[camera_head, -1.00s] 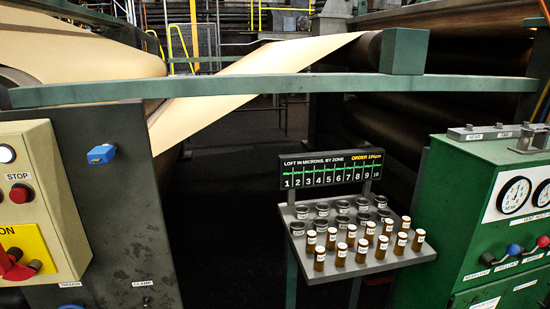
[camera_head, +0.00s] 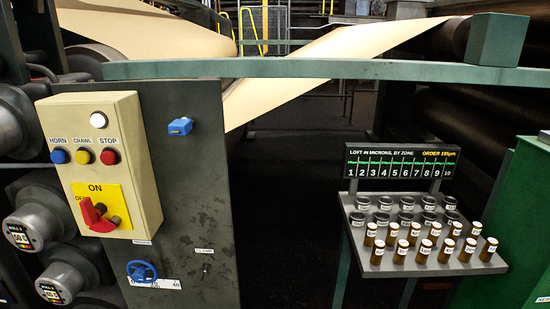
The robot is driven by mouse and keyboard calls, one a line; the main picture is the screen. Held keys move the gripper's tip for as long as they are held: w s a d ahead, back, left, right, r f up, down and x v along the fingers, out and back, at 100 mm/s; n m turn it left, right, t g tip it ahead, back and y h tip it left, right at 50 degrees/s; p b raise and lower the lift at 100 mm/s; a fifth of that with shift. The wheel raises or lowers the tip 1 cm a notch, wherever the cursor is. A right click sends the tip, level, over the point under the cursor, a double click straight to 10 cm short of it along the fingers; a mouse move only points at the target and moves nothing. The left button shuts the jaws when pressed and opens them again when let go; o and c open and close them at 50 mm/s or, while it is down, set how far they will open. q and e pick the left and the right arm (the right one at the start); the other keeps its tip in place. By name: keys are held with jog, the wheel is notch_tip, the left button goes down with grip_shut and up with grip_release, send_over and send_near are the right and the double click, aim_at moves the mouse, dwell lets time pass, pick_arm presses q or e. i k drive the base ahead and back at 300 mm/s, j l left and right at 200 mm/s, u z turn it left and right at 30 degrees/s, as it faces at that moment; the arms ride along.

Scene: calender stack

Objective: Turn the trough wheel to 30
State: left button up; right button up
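The trough wheel is a small blue handwheel (camera_head: 141,272) low on the dark grey machine side panel (camera_head: 190,190), in the lower left of the head view. A small label (camera_head: 142,242), too small to read surely, sits just above it. A white scale plate (camera_head: 166,284) lies behind and below the wheel. A 40 shows at its right end; the wheel hides part of it, and I cannot tell the present setting. Neither of my grippers is in view.
A cream control box (camera_head: 130,165) with buttons and a red switch (camera_head: 97,216) juts out above the wheel. A blue handle (camera_head: 180,126) is higher on the panel. A rack of small bottles (camera_head: 425,228) stands right. Dark open floor lies between.

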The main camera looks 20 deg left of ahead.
aim_at(140, 276)
jog(key=u, duration=1.45)
jog(key=k+j, duration=0.05)
jog(key=j, duration=0.05)
